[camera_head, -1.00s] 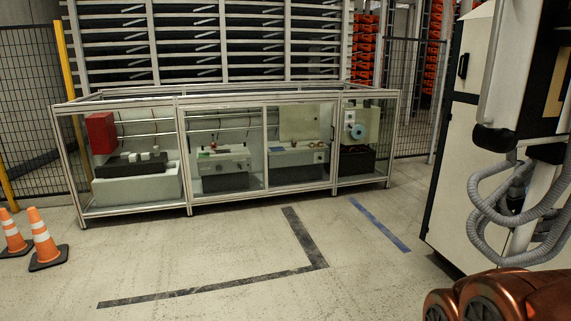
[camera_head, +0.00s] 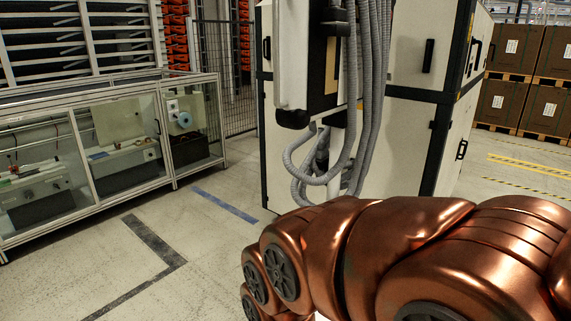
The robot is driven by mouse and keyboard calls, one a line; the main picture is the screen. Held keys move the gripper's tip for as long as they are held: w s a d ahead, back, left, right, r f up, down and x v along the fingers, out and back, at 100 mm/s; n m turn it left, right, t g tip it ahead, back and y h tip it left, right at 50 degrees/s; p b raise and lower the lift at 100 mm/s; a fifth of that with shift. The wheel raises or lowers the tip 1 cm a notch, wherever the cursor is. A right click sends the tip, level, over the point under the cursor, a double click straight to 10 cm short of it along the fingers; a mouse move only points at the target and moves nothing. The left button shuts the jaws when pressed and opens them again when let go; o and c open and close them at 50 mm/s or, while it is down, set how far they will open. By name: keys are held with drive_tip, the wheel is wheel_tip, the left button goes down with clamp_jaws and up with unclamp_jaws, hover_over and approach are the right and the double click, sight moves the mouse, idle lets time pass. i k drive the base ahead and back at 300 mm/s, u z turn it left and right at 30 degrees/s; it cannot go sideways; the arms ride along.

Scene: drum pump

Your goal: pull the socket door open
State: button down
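I cannot pick out a socket door for certain in the head view. A white cabinet (camera_head: 408,62) with black edges stands in the middle, its panels shut, with a dark handle (camera_head: 428,56) on the front and more handles on its right side. My copper-coloured arm fills the lower right of the view, in front of the cabinet. My gripper is not in view, so its state and any contact are hidden.
A white machine column (camera_head: 298,60) with grey hoses (camera_head: 362,100) stands before the cabinet. A glazed enclosure (camera_head: 165,100) with equipment lies left. Brown boxes (camera_head: 509,50) on pallets stand back right. Floor with black and blue tape (camera_head: 222,205) is clear at lower left.

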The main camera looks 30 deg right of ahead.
sight(281, 202)
drive_tip(key=u, duration=0.2)
drive_tip(key=i, duration=1.8)
drive_tip(key=z, duration=0.45)
drive_tip(key=i, duration=1.35)
drive_tip(key=z, duration=0.45)
